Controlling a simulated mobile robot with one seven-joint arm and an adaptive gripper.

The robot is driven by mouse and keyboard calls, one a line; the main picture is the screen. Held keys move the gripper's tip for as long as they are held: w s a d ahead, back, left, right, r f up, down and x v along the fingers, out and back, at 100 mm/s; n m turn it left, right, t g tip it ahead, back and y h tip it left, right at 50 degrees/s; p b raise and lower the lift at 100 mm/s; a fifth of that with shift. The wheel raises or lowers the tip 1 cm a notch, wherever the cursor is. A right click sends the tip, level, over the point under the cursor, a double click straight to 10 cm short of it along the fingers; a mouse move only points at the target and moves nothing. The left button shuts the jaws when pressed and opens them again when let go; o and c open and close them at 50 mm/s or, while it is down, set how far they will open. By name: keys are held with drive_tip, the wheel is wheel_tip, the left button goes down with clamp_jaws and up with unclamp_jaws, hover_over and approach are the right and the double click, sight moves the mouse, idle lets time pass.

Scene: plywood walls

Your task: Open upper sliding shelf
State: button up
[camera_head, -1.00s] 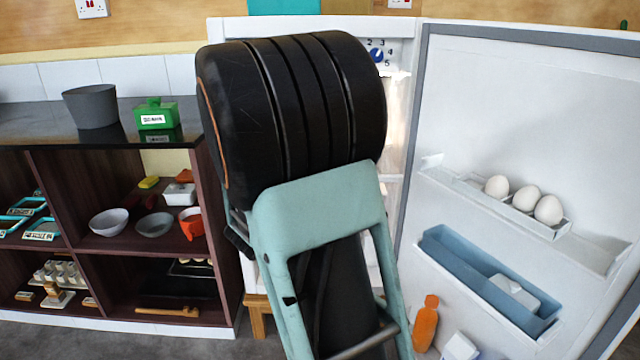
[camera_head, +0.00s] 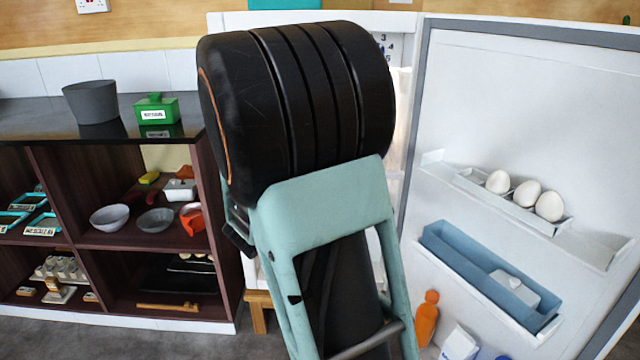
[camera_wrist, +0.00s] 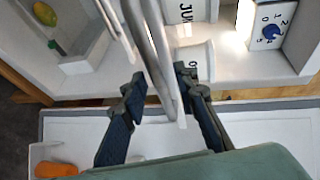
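The fridge stands open, with its white frame (camera_head: 300,19) behind my arm and its door (camera_head: 540,110) swung to the right. My arm hides most of the fridge inside and my gripper in the head view. In the wrist view my gripper (camera_wrist: 160,82) has its two dark fingers apart. Pale grey bars (camera_wrist: 158,40), which look like the front of a sliding shelf, run down between the fingertips. I cannot tell whether the fingers touch them. Which shelf level this is cannot be told.
The door holds eggs (camera_head: 526,194), a blue bin (camera_head: 480,278) and an orange bottle (camera_head: 427,318). A dark cabinet (camera_head: 232,260) with bowls stands close on the left, under a counter with a grey pot (camera_head: 94,103). A labelled jug (camera_wrist: 185,10) and a dial (camera_wrist: 268,32) show inside the fridge.

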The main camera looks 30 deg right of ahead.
drive_tip(key=v, duration=1.1)
drive_tip(key=shift+s+a, duration=0.2)
drive_tip(key=shift+a, duration=0.1)
